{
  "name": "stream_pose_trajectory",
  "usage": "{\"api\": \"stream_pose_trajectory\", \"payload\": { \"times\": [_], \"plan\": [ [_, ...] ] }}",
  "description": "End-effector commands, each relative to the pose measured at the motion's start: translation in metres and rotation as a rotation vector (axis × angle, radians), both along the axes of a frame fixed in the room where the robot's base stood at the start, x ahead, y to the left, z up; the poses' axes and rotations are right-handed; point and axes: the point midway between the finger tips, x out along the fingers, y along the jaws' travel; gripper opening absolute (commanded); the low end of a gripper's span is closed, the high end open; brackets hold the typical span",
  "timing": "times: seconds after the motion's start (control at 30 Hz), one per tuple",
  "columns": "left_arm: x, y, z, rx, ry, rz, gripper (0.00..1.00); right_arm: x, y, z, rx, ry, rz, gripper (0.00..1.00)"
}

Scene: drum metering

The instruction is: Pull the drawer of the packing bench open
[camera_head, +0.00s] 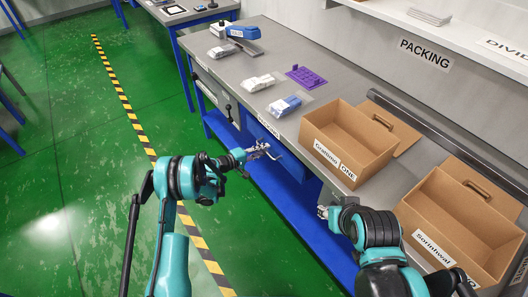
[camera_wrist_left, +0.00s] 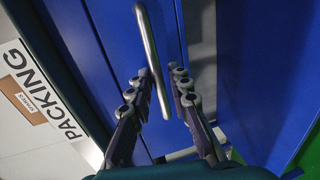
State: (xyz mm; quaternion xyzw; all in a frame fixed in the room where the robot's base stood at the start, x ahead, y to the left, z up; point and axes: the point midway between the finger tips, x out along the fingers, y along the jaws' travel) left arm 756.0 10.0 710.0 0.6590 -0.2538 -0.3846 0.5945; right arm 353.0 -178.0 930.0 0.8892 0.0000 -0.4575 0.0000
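The packing bench (camera_head: 228,62) has a grey top and blue parts below. Its blue drawer front (camera_head: 257,131) is under the near edge and looks closed. In the left wrist view the blue front (camera_wrist_left: 112,30) carries a silver bar handle (camera_wrist_left: 150,55). My left gripper (camera_head: 268,150) is at the drawer front. In the left wrist view its fingers (camera_wrist_left: 158,88) are apart, with the lower part of the handle between them. I cannot tell whether they touch it. My right gripper (camera_head: 322,212) is beside the bench's near edge, small and partly hidden by its arm.
Two open cardboard boxes (camera_head: 324,112) (camera_head: 416,203) stand on the bench. Bagged parts (camera_head: 285,105), a purple tray (camera_head: 306,76) and a blue-and-grey device (camera_head: 243,32) lie farther left. A blue lower shelf (camera_head: 285,192) runs below. The green floor (camera_head: 95,180) at left is clear.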

Motion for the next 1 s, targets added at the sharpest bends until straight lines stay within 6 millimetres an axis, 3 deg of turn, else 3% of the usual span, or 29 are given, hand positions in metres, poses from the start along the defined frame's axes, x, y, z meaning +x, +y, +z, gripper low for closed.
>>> {"api": "stream_pose_trajectory", "payload": {
  "times": [0.33,0.37,0.43,0.87,1.0],
  "plan": [
    [0.004,-0.006,-0.001,0.000,0.000,0.000,0.19,0.000,0.000,-0.002,0.000,0.000,0.000,0.40],
    [0.004,-0.006,-0.001,0.000,0.000,0.000,0.16,0.000,0.000,-0.002,0.000,0.000,0.000,0.40],
    [0.004,-0.006,-0.001,0.000,0.000,0.000,0.00,0.000,0.000,-0.002,0.000,0.000,0.000,0.40],
    [0.004,-0.005,-0.001,0.001,0.000,0.000,0.00,0.000,0.000,-0.002,0.000,0.000,0.000,0.40],
    [0.003,0.004,-0.001,0.001,0.000,0.002,0.00,0.000,0.000,-0.002,0.000,0.000,0.000,0.40]
  ]
}}
